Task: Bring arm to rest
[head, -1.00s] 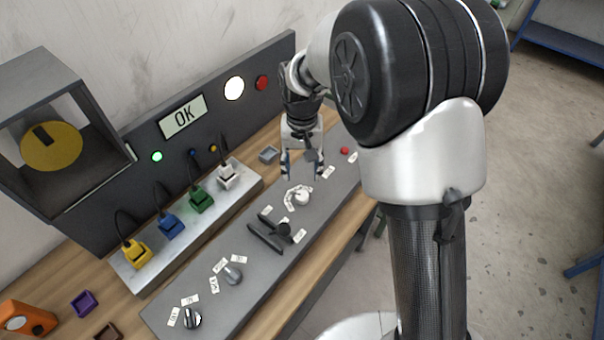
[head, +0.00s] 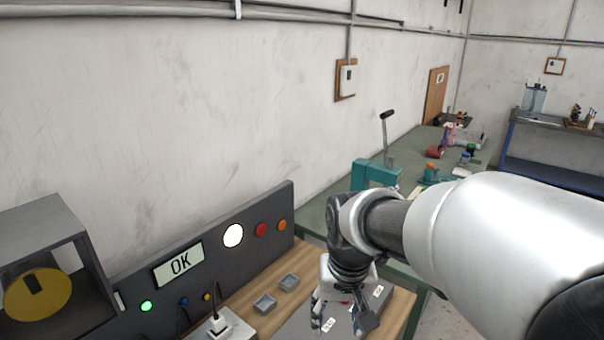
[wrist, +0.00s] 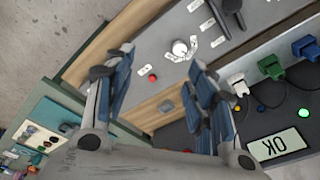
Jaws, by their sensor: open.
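My gripper (head: 341,320) is at the bottom middle of the head view, above the far right end of the grey control panel (head: 300,325). In the wrist view my gripper (wrist: 160,92) has its two blue-padded fingers wide apart, with nothing between them. My arm reaches in from the right of the head view. The wrist view shows a white knob (wrist: 180,48) and a red button (wrist: 152,78) on the panel, apart from the fingers.
An upright panel bears an OK display (head: 178,264), a lit white lamp (head: 233,236) and a green light (head: 146,306). Small grey trays (head: 265,303) lie on the wood. A green bench with a teal lever press (head: 374,174) stands behind my arm.

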